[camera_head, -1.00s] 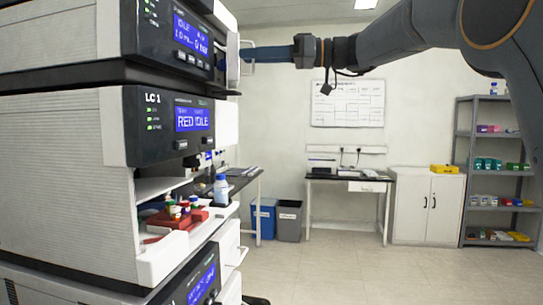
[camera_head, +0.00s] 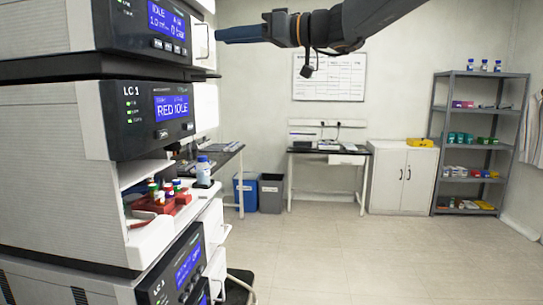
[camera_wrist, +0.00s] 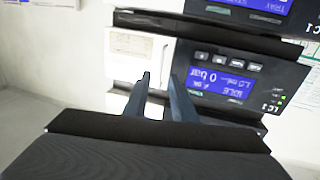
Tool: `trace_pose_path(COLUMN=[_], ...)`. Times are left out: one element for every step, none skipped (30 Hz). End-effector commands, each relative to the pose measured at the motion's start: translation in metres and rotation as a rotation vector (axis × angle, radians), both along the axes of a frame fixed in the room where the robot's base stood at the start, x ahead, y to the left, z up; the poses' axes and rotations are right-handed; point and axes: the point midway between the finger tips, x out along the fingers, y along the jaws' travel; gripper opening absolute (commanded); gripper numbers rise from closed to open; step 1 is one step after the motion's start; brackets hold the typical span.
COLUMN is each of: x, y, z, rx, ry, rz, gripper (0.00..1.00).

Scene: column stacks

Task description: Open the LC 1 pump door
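The LC 1 pump is the upper module with the "0 bar" display (camera_head: 167,22); its display (camera_wrist: 222,84) shows upside down in the wrist view. Its white door (camera_head: 201,62) is beside the display and looks shut, with a thin pale handle standing out from it. The door (camera_wrist: 128,70) also shows in the wrist view, left of the display, with a label on it. My gripper (camera_head: 218,35) is just right of the handle in the head view. In the wrist view, its two fingers (camera_wrist: 158,76) are apart, pointing at the door's display-side edge. I see nothing held.
Below is another module with a "RED IDLE" display (camera_head: 172,107), then an open bay with a red vial rack (camera_head: 168,202) and a bottle (camera_head: 203,172). Bins (camera_head: 271,193), a bench, a cabinet (camera_head: 402,178) and shelves stand farther back. The floor (camera_head: 350,255) right of the stack is clear.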

Motion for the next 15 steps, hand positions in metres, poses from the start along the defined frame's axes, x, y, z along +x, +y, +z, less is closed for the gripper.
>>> trace_pose_path(x=[-0.001, -0.003, -0.005, -0.006, -0.008, -0.008, -0.007, -0.006, -0.006, -0.005, -0.004, -0.003, -0.002, -0.002, -0.001], y=[-0.010, -0.016, -0.022, -0.028, -0.033, -0.035, -0.034, -0.034, -0.035, -0.036, -0.036, -0.037, -0.038, -0.039, -0.040], z=[-0.002, -0.002, -0.003, -0.003, -0.003, -0.008, -0.013, -0.018, -0.024, -0.030, -0.035, -0.042, -0.047, -0.053, -0.060], rx=[0.000, 0.000, -0.001, -0.001, -0.001, -0.007, -0.015, -0.023, -0.031, -0.038, -0.046, -0.056, -0.061, -0.069, -0.079], ry=[-0.003, -0.003, -0.002, -0.002, -0.003, 0.011, 0.028, 0.041, 0.058, 0.071, 0.085, 0.101, 0.114, 0.127, 0.144], rz=[-0.003, -0.003, -0.003, -0.003, -0.003, -0.004, -0.007, -0.010, -0.015, -0.018, -0.022, -0.028, -0.032, -0.036, -0.042], gripper=[0.24, 0.24, 0.24, 0.24, 0.24, 0.24, 0.24, 0.24, 0.24, 0.24, 0.24, 0.24, 0.24, 0.24, 0.24])
